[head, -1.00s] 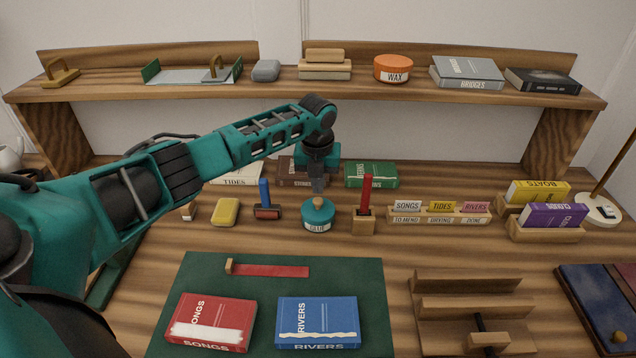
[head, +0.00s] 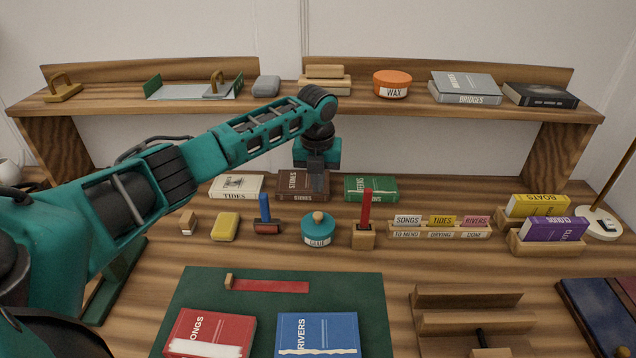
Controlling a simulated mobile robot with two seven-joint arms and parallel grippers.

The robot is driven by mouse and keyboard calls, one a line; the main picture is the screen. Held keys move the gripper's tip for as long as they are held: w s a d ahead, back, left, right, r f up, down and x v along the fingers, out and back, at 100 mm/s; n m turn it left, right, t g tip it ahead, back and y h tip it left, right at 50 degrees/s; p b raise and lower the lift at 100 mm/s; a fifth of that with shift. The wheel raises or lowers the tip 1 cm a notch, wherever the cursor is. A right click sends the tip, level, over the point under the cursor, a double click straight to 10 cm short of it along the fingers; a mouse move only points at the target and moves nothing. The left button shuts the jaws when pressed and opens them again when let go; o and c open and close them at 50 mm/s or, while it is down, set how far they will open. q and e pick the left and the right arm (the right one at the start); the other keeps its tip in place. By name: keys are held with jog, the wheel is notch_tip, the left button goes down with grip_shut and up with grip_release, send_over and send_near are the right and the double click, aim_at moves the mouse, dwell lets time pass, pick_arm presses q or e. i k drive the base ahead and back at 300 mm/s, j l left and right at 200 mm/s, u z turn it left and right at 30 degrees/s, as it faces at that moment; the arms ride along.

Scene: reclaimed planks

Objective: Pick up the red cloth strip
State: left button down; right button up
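The red cloth strip (head: 270,286) lies flat near the top of the green mat (head: 365,300), with a small wooden block (head: 230,281) at its left end. My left gripper (head: 317,180) points down in front of the brown STONES book, above and behind the teal GLUE pot (head: 318,230). It is well behind the strip and holds nothing that I can see. Its fingertips are small and dark, so I cannot tell whether they are open or shut. My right gripper is not in view.
On the mat are a red SONGS book (head: 210,333) and a blue RIVERS book (head: 318,334). Behind it stand a yellow sponge (head: 226,226), a blue-handled roller (head: 266,215) and a red-handled tool in a wooden block (head: 364,236). A wooden rack (head: 470,320) is right of the mat.

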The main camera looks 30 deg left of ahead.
aim_at(229, 284)
jog(key=k, duration=1)
